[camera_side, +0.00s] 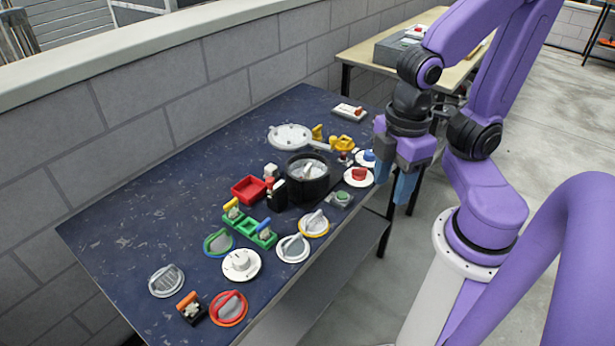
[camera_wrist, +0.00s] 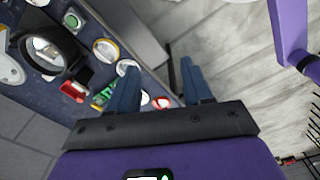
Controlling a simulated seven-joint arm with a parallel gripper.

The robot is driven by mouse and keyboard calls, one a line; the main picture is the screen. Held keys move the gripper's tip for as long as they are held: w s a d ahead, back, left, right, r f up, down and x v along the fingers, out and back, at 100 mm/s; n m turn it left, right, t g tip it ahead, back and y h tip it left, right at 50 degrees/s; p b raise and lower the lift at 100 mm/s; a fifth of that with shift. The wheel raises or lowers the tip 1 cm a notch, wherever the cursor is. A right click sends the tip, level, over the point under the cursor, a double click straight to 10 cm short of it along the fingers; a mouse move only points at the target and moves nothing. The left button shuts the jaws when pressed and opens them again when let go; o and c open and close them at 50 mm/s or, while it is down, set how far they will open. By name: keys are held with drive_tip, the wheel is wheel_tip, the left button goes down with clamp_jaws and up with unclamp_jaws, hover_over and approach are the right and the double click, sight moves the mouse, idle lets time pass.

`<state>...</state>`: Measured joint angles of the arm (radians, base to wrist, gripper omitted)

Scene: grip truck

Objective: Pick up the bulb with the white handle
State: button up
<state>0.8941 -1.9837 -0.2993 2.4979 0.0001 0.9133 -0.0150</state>
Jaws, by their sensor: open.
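I cannot pick out the bulb with the white handle with certainty. A small piece with a whitish top (camera_side: 271,170) stands by a small black holder (camera_side: 277,192), left of the black round pot (camera_side: 307,187) in the side view; its details are too small to tell. My gripper (camera_side: 391,181) is open and empty, raised beyond the table's right edge near the white discs with red and blue knobs. In the wrist view, my gripper (camera_wrist: 158,63) has its two blue fingers apart with nothing between them.
The dark blue table (camera_side: 130,225) holds a red tray (camera_side: 249,189), a green rack (camera_side: 248,229) with coloured handles, and several round knobs. A white disc with a red knob (camera_side: 359,176) lies near my gripper. A block wall (camera_side: 150,140) runs behind. The table's left side is clear.

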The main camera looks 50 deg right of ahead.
drive_tip(key=w+n, duration=0.2)
drive_tip(key=w, duration=0.6)
drive_tip(key=n+h, duration=0.2)
drive_tip(key=n, duration=0.4)
hover_over(307, 167)
drive_tip(key=s+a, duration=0.1)
drive_tip(key=a, duration=0.2)
wheel_tip(307, 167, down, 4)
drive_tip(key=f, duration=0.3)
drive_tip(key=d+f, duration=0.1)
drive_tip(key=f, duration=0.3)
drive_tip(key=d+f, duration=0.1)
drive_tip(key=f, duration=0.2)
drive_tip(key=shift+f, duration=0.4)
drive_tip(key=shift+w+d+f, duration=0.15)
drive_tip(key=shift+d+f, duration=0.05)
drive_tip(key=shift+f, duration=0.75)
drive_tip(key=shift+w+d+f, duration=0.15)
drive_tip(key=shift+f, duration=0.8)
drive_tip(key=shift+w+d+f, duration=0.15)
drive_tip(key=shift+d+f, duration=0.05)
drive_tip(key=shift+f, duration=0.75)
clamp_jaws()
